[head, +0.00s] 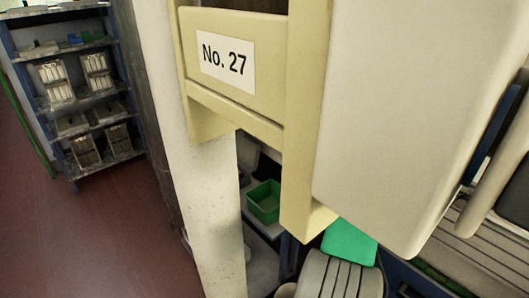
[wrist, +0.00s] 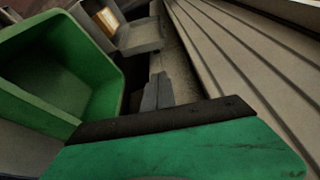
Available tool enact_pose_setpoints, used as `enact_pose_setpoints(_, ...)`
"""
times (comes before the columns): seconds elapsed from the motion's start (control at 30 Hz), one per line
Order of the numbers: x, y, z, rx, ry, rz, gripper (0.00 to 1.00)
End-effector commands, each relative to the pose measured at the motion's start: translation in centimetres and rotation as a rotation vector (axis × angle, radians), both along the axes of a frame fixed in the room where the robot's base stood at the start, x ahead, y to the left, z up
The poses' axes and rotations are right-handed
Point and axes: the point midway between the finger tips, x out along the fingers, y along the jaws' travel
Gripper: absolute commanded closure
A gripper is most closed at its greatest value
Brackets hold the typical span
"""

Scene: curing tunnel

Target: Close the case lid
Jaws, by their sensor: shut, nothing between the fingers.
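My gripper (wrist: 158,84) shows in the wrist view as two grey fingers pressed together beyond its green and black body. They are shut and hold nothing. In the head view its green body (head: 348,244) shows below my pale arm link; its fingers are hidden there. A grey ribbed panel (head: 341,277), rounded at its top corners, stands at the bottom of the head view and looks like the case lid. A grey ribbed surface (wrist: 238,60) runs along the right of the wrist view, beside the fingers. I cannot tell whether they touch it, nor how far the lid stands open.
A green bin (head: 264,203) sits on a low surface; it also shows at the left in the wrist view (wrist: 118,90). A cream frame marked No. 27 (head: 235,62) and a white post (head: 200,190) stand close. A loaded shelf (head: 85,90) stands behind open red floor.

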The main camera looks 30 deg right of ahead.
Motion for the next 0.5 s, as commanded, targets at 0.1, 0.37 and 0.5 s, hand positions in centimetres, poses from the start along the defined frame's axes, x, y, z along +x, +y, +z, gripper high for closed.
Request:
enact_pose_setpoints(0.1,2.7,-0.2,-0.4,-0.003,-0.001,0.005,1.0)
enact_pose_setpoints(0.37,8.3,-1.2,-1.0,-0.004,0.0,0.002,1.0)
enact_pose_setpoints(0.5,11.4,-1.7,-1.2,-0.003,0.0,0.002,1.0)
